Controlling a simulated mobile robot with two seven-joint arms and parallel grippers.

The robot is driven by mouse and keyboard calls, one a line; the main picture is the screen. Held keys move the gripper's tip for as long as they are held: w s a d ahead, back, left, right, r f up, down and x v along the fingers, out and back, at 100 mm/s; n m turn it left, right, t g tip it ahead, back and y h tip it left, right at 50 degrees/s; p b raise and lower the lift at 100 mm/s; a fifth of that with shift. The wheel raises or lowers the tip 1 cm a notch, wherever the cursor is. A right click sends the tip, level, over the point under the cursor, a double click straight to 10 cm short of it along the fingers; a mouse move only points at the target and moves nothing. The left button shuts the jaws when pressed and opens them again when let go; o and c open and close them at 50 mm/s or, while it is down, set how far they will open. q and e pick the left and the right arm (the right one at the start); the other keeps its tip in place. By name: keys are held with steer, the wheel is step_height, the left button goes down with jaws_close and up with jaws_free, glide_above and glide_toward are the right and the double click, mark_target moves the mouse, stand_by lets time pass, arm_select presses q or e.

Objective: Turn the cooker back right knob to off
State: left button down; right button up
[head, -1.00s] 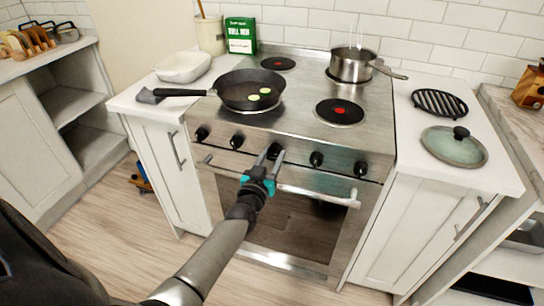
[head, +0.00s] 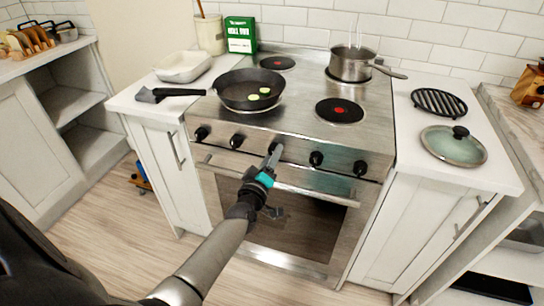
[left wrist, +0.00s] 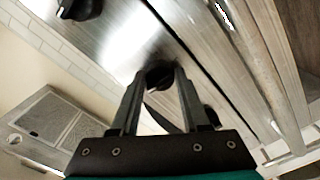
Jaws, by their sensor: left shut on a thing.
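The steel cooker (head: 225,118) has a row of several black knobs along its front. My left gripper (head: 273,160) is at the middle knob, its fingers turned nearly edge-on to the head camera and hiding most of that knob. In the left wrist view, the two fingers of the left gripper (left wrist: 161,78) are shut on a black knob (left wrist: 158,76), one on each side. Two knobs (head: 316,159) and (head: 360,168) to the right are free, as are two knobs (head: 237,141) and (head: 201,134) to the left. No knob markings are readable. My right gripper is not in view.
A steaming steel pot (head: 350,66) stands on the back right burner. The oven handle (head: 315,195) runs just below the knobs. A glass lid (head: 453,148) lies on the right counter.

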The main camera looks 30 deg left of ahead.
arm_select(q)
steer(key=shift+n, duration=0.8)
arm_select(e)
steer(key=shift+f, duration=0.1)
arm_select(q)
steer(key=shift+c, duration=1.9)
jaws_free()
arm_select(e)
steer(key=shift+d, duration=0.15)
arm_select(q)
steer(key=shift+s+d, duration=0.15)
steer(key=shift+s, duration=0.45)
steer(key=p+v, duration=0.2)
steer(key=v, duration=1.2)
steer(key=shift+p, duration=0.3)
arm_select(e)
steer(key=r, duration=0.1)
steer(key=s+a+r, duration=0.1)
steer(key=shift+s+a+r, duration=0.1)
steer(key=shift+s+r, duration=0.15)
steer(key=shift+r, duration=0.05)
arm_select(q)
steer(key=shift+f, duration=0.1)
